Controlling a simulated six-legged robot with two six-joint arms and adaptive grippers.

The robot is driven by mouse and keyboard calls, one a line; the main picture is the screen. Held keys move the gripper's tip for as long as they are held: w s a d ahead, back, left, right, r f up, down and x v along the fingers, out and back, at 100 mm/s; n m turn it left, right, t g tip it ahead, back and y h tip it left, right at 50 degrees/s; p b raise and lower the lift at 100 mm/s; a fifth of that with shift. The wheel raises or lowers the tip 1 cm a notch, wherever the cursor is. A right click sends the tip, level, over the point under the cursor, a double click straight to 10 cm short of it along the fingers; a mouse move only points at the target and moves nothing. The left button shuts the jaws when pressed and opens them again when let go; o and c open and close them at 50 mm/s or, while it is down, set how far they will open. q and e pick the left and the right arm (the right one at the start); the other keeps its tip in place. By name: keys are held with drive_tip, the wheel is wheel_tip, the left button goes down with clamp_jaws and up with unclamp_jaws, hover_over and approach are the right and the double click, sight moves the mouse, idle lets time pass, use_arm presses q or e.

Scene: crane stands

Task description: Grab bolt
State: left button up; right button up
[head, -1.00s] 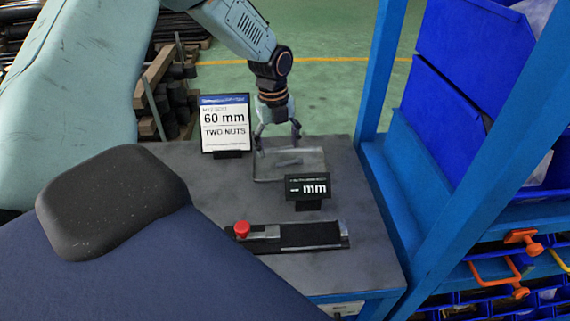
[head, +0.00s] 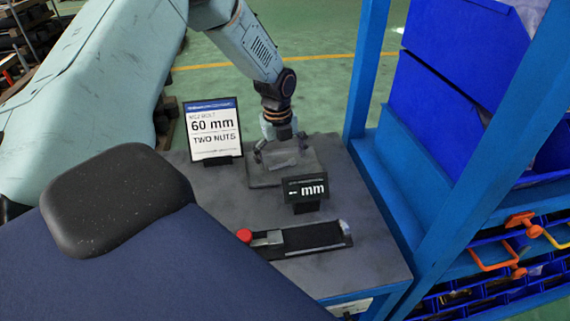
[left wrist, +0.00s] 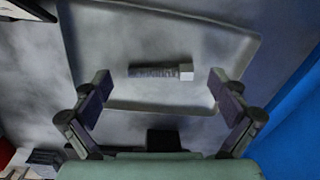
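The bolt (left wrist: 160,71) lies on its side in a shallow grey tray (left wrist: 190,15), its hex head to the right in the left wrist view. My left gripper (left wrist: 158,92) is open, its fingers apart on either side of the bolt's ends and not touching it. In the head view the left gripper (head: 281,155) points down over the tray (head: 262,178) on the grey table, and the bolt is too small to make out clearly there. My right gripper is in neither view.
A sign (head: 214,130) reading "60 mm, TWO NUTS" stands left of the tray. A small "mm" display (head: 305,189) stands in front of it. A measuring device (head: 312,236) with a red knob (head: 244,235) is nearer. A blue rack (head: 420,180) with bins rises at right.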

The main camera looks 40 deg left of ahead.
use_arm(q)
drive_tip(key=shift+s+a, duration=0.15)
drive_tip(key=shift+a, duration=0.05)
drive_tip(key=shift+c, duration=1.4)
drive_tip(key=shift+w+d, duration=0.25)
drive_tip(key=c, duration=0.4)
drive_tip(key=shift+s+a, duration=0.2)
drive_tip(key=c, duration=0.5)
drive_tip(key=shift+c, duration=0.2)
drive_tip(key=shift+w+d+r, duration=0.1)
